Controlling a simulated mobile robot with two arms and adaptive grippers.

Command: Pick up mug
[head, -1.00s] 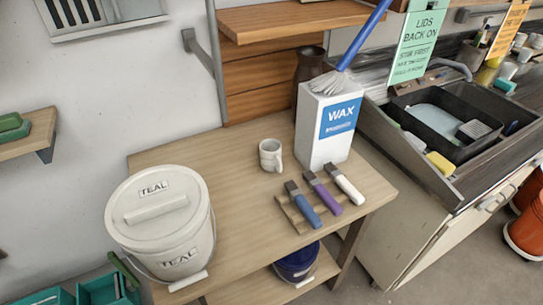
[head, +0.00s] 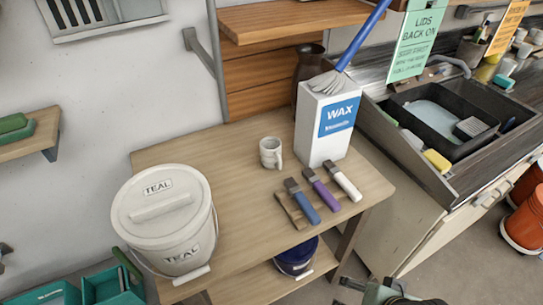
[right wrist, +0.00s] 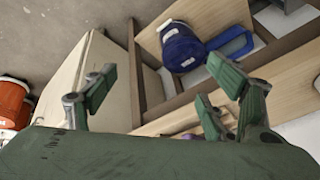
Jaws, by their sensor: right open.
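A small pale grey mug (head: 270,153) stands upright on the wooden table (head: 235,165) in the head view, with its handle to the right. It stands left of the white WAX box (head: 318,145) and behind the brushes. My right gripper (head: 346,291) shows at the bottom edge of the head view, low in front of the table and well away from the mug. In the right wrist view its green fingers (right wrist: 160,92) are spread apart with nothing between them. I cannot make out the mug in that view. My left gripper is not in view.
A lidded TEAL bucket (head: 163,225) stands at the table's left. Several brushes (head: 317,196) lie on a wooden rest at the front right. A blue bucket (head: 296,260) is on the lower shelf. A sink (head: 430,120) is at the right. The table left of the mug is clear.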

